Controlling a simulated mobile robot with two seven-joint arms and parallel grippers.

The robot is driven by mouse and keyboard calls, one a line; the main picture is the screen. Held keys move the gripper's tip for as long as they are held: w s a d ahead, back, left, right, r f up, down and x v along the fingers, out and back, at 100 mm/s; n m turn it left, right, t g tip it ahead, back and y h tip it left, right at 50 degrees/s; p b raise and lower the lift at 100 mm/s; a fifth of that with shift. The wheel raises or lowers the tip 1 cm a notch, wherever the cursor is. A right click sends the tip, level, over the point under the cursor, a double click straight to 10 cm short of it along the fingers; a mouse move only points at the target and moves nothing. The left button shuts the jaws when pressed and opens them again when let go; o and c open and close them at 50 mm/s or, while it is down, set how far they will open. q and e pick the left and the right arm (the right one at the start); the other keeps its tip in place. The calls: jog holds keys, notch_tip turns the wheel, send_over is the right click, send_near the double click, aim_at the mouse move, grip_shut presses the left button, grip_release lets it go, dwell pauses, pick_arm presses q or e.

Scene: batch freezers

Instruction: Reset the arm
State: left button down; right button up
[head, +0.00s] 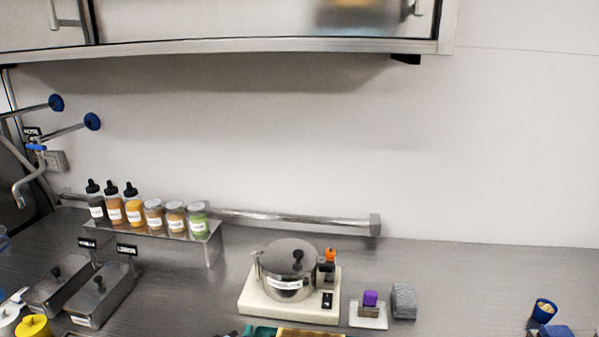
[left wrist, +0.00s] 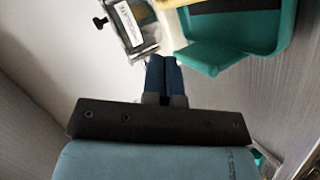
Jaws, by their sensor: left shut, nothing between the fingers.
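My left gripper (left wrist: 163,62) shows in the left wrist view with its two dark blue fingers together and nothing between them. Its fingertips point toward the gap between a metal pot and a teal tray. Whether they touch anything there I cannot tell. In the head view I cannot clearly make out my left gripper or its arm. My right gripper is in neither view.
The lidded metal pot (head: 289,273) stands on a white base, also in the left wrist view (left wrist: 133,27). The teal tray (left wrist: 205,57) is beside it. A rack (head: 205,232) holds bottles and jars. Lidded metal boxes (head: 104,295) stand left.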

pick_arm(q)
jog(key=s+a+f+m+g+y, duration=0.1)
jog(key=s+a+m+g+y, duration=0.15)
jog(key=s+a, duration=0.45)
jog(key=s+a+f+m+g+y, duration=0.1)
jog(key=s+a+f+m+g, duration=0.2)
jog(key=s, duration=0.8)
jog(key=s+a+m+g+y, duration=0.2)
jog(key=s+a+m, duration=0.25)
jog(key=s, duration=0.45)
jog(key=w+d+f+t+h+p, duration=0.1)
jog(key=w+d+f+t, duration=0.1)
jog(key=f, duration=0.3)
jog(key=w+d+f+m+t+h+p, duration=0.1)
jog(key=w+d+f+t, duration=0.2)
jog(key=d+f+t, duration=0.1)
jog(key=shift+w+f+t+p, duration=0.3)
jog(key=shift+f+t, duration=0.25)
jog(key=shift+f, duration=0.6)
jog(key=shift+d+h, duration=0.1)
jog(key=shift+h, duration=0.15)
